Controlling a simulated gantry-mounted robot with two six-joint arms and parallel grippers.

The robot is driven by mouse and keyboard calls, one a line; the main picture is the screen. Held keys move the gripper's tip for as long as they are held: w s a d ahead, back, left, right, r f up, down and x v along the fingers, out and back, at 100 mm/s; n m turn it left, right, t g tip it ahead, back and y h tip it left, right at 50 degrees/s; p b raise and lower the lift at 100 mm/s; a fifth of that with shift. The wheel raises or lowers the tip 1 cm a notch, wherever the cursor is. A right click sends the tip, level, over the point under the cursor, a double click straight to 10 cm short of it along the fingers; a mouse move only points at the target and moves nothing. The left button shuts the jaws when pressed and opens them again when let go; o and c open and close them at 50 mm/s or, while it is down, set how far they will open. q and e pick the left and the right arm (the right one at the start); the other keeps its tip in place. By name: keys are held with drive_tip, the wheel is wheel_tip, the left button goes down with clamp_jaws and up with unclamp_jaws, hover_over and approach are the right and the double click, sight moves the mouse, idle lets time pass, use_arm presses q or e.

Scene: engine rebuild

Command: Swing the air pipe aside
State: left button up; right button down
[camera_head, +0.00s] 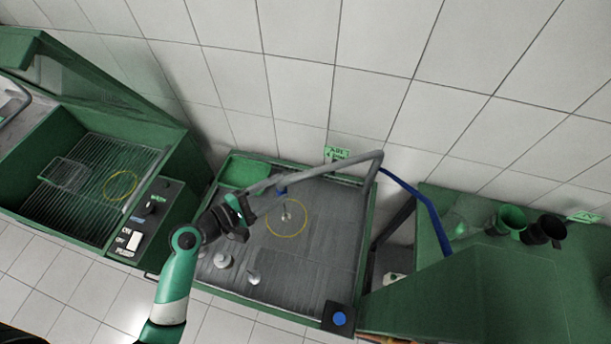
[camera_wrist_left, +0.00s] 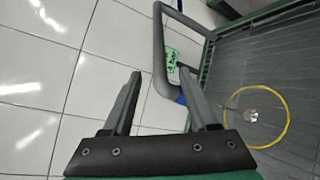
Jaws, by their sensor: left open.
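The grey air pipe (camera_head: 318,171) crosses above the work table in the head view, bending at its upper right end. Its left end is close to my left gripper (camera_head: 241,209). In the left wrist view the pipe (camera_wrist_left: 159,50) bends and runs down between the open fingers of the gripper (camera_wrist_left: 160,73), then partly behind the right finger. A blue part shows at its lower end. I cannot tell whether a finger touches the pipe. My left gripper is open. My right gripper is not in view.
The work table (camera_head: 330,238) has a small metal part (camera_head: 286,216) inside a yellow ring, and several metal parts near its left front. A green washing cabinet (camera_head: 150,262) stands at left. A tiled wall is behind.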

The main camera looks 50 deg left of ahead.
sight(305, 175)
use_arm(q)
drive_tip(key=x, duration=0.9)
drive_tip(key=shift+w, duration=0.2)
clamp_jaws()
idle(0.9)
